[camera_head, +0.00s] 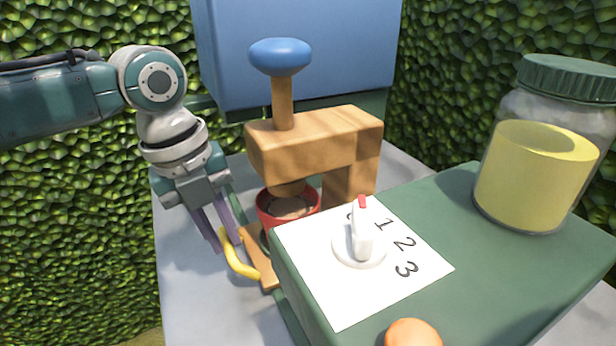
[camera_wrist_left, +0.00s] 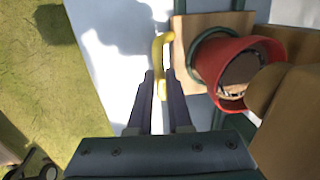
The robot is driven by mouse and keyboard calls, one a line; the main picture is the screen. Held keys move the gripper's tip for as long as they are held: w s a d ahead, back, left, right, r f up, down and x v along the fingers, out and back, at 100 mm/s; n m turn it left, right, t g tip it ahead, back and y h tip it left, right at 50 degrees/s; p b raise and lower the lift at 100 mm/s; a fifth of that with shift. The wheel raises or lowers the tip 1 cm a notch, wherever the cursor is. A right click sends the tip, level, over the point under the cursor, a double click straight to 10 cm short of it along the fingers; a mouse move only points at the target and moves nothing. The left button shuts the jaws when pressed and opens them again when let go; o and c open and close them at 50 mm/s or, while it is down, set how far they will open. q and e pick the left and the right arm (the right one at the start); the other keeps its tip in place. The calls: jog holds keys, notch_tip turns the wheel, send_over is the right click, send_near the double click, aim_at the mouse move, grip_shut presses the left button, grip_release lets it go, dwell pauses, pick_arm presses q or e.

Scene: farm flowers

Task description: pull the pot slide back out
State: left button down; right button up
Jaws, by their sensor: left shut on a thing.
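The pot slide is a wooden board (camera_head: 258,262) with a curved yellow handle (camera_head: 240,262) at its near left end. A red pot (camera_head: 264,212) with dark soil sits on the slide, under the head of the wooden press (camera_head: 310,150). In the left wrist view, the red pot (camera_wrist_left: 222,58) stands in a green ring (camera_wrist_left: 197,52) on the board (camera_wrist_left: 182,28). My left gripper (camera_head: 228,245) is shut on the yellow handle, which shows between its fingers in the left wrist view (camera_wrist_left: 160,60). The far part of the slide is hidden. My right gripper is not in view.
The press has a blue-knobbed lever (camera_head: 280,56). Right of the slide is a green box (camera_head: 465,265) with a numbered dial (camera_head: 362,240), an orange round knob (camera_head: 412,334) and a jar of yellow content (camera_head: 530,175). Left of the handle, the grey surface (camera_head: 190,290) is clear.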

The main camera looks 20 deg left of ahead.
pick_arm(q)
jog(key=s+d+p, duration=0.6)
jog(key=shift+d+r, duration=0.2)
jog(key=shift+d, duration=0.2)
jog(key=shift+s+d+f, duration=0.1)
jog(key=shift+d+f, duration=0.1)
jog(key=shift+d, duration=0.1)
jog(key=c, duration=0.8)
grip_release()
jog(key=shift+a, duration=0.1)
jog(key=shift+c, duration=0.2)
jog(key=shift+r, duration=0.1)
notch_tip(320, 180, up, 10)
jog(key=s+a+p, duration=0.1)
jog(key=p, duration=0.1)
jog(key=shift+s+f, duration=0.2)
jog(key=shift+f, duration=0.1)
